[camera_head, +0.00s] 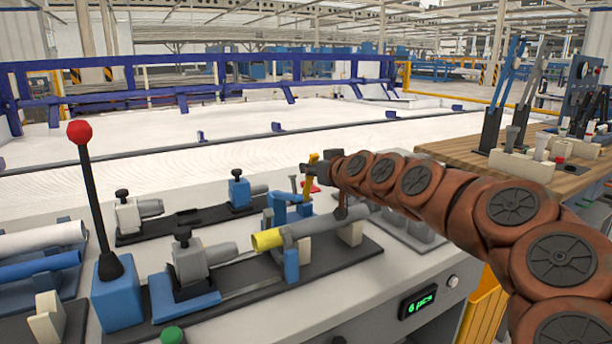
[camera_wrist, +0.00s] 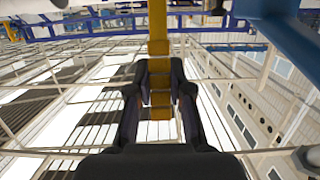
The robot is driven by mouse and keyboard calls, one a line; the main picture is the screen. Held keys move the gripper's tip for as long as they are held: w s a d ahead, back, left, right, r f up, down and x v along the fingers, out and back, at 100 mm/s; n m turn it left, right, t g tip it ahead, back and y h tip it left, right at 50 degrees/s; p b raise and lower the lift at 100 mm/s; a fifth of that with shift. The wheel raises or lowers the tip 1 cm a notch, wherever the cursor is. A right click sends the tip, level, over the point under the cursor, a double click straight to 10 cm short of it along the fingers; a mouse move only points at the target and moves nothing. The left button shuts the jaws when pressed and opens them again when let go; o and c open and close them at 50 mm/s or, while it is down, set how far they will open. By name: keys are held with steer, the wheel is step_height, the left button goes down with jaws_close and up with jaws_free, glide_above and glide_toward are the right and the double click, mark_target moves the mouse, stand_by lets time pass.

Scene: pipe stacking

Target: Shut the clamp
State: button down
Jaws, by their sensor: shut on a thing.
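The clamp (camera_head: 292,262) is blue and stands on a dark rail on the grey bench. A grey pipe (camera_head: 318,224) with a yellow end lies through it, roughly level. The clamp's yellow handle (camera_head: 308,190) sticks up at its far side; it also runs down the middle of the wrist view (camera_wrist: 158,22). My gripper (camera_head: 317,167) is at the top of the handle. In the wrist view its two dark fingers (camera_wrist: 160,68) sit on either side of the yellow handle, shut on it. The handle's lower joint is partly hidden in the head view.
A grey-and-blue fixture (camera_head: 190,262) stands left of the pipe on the same rail. A red-knobbed lever (camera_head: 92,185) rises at the left. A second rail with fixtures (camera_head: 180,215) lies behind. A wooden table (camera_head: 460,150) with tools is at right.

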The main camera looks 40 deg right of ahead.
steer(key=shift+f, duration=0.1)
stand_by(0.4)
steer(key=c, duration=1)
jaws_free()
steer(key=shift+c, duration=0.2)
steer(key=shift+r, duration=5.05)
steer(key=shift+c, duration=0.3)
